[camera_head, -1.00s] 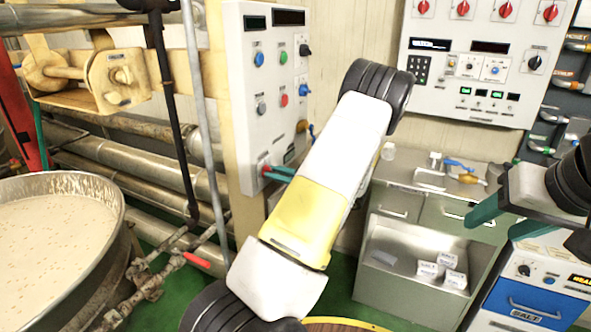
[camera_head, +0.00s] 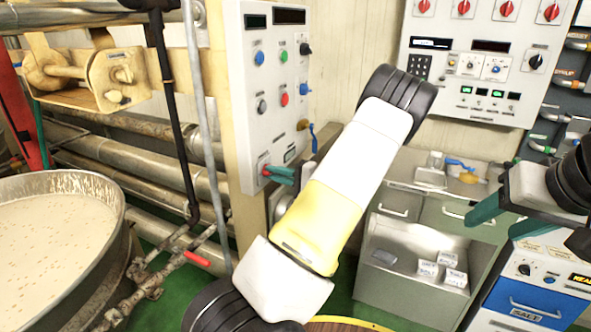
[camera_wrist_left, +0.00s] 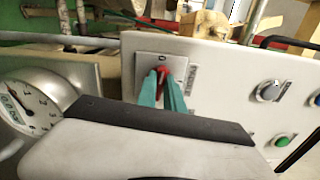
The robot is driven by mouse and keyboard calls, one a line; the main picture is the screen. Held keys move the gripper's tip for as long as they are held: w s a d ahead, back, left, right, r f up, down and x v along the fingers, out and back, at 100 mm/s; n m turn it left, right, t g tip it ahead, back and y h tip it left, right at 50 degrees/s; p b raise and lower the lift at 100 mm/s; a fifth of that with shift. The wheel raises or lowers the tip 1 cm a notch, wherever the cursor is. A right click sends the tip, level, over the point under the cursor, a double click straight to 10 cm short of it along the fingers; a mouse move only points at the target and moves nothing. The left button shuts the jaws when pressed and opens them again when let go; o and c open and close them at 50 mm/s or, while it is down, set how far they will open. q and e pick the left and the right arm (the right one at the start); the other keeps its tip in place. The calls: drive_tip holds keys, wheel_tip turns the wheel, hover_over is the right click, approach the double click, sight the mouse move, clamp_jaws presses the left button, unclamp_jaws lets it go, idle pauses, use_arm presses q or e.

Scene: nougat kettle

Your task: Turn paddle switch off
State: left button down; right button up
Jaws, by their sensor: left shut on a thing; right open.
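The paddle switch, a small red handle (camera_head: 265,170), sits at the lower left of the white-grey control panel (camera_head: 263,130). It also shows in the left wrist view (camera_wrist_left: 162,74) on a light square plate (camera_wrist_left: 150,62). My left gripper (camera_head: 280,174) has its teal fingers at the switch. In the left wrist view my left gripper (camera_wrist_left: 162,88) has a finger on each side of the red handle, shut on it. The handle is partly hidden by the fingers, so its exact angle is hard to tell. My right gripper (camera_head: 490,213) is open and empty at the right.
Buttons and knobs sit above the switch on the panel. A round gauge (camera_wrist_left: 25,110) is close by in the left wrist view. A large kettle (camera_head: 60,210) stands at left, with pipes behind. A cabinet (camera_head: 415,255) with small boxes is at right.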

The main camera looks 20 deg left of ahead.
use_arm(q)
drive_tip(key=shift+f+n, duration=0.1)
drive_tip(key=shift+n, duration=0.5)
drive_tip(key=c, duration=1.5)
unclamp_jaws()
drive_tip(key=shift+o, duration=0.2)
drive_tip(key=d, duration=0.8)
drive_tip(key=shift+s, duration=0.3)
drive_tip(key=shift+a, duration=0.1)
